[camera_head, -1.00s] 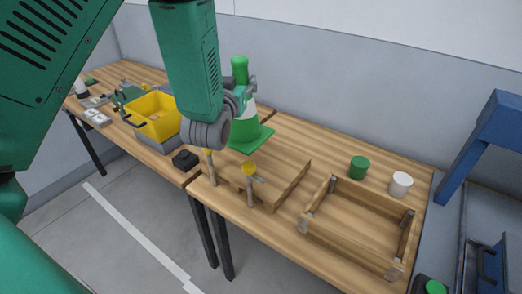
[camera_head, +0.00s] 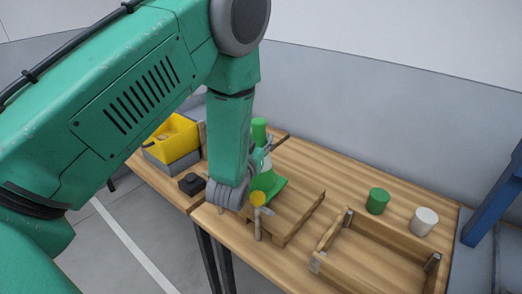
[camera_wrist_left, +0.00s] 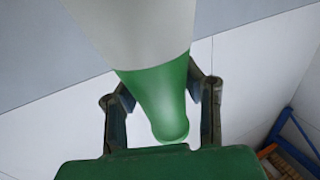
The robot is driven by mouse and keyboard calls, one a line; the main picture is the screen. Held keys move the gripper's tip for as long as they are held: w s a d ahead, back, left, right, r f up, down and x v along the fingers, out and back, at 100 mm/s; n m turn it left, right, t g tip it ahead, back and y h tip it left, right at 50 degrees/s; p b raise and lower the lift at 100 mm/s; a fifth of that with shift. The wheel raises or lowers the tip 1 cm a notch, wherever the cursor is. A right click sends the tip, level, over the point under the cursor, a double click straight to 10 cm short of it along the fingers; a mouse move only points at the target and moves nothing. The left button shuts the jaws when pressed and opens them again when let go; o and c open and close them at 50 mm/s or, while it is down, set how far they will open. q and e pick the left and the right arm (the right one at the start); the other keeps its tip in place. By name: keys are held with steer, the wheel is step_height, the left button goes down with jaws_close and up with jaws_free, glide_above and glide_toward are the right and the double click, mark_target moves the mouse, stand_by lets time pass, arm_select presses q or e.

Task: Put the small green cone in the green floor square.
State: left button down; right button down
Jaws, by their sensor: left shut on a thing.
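The small green cone (camera_head: 268,184) has a green top, a white band and a square green base. In the head view it is upright or nearly so, at the far left part of the wooden pallet, partly hidden by my left arm. I cannot tell whether its base touches anything. My left gripper (camera_head: 264,148) is shut on the cone near its top, mostly hidden behind the forearm. The left wrist view shows the gripper (camera_wrist_left: 160,88) with a finger on each side of the cone's green end (camera_wrist_left: 160,100). The green floor square is not in view. My right gripper is not in view.
A wooden pallet (camera_head: 296,218) and an open wooden frame (camera_head: 350,262) are on the table. A yellow-topped upright tool (camera_head: 257,215) stands at the front edge. A green can (camera_head: 377,201) and white can (camera_head: 424,221) stand right. A yellow bin (camera_head: 175,143) is left; grey floor lies below.

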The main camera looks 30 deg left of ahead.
arm_select(q)
steer(key=f, duration=0.1)
steer(key=d+f, duration=0.1)
steer(key=f, duration=0.1)
steer(key=shift+d, duration=0.1)
steer(key=c, duration=1)
jaws_free()
steer(key=shift+c, duration=0.2)
steer(key=shift+a+f, duration=0.1)
steer(key=shift+a, duration=0.35)
steer(key=shift+d, duration=0.25)
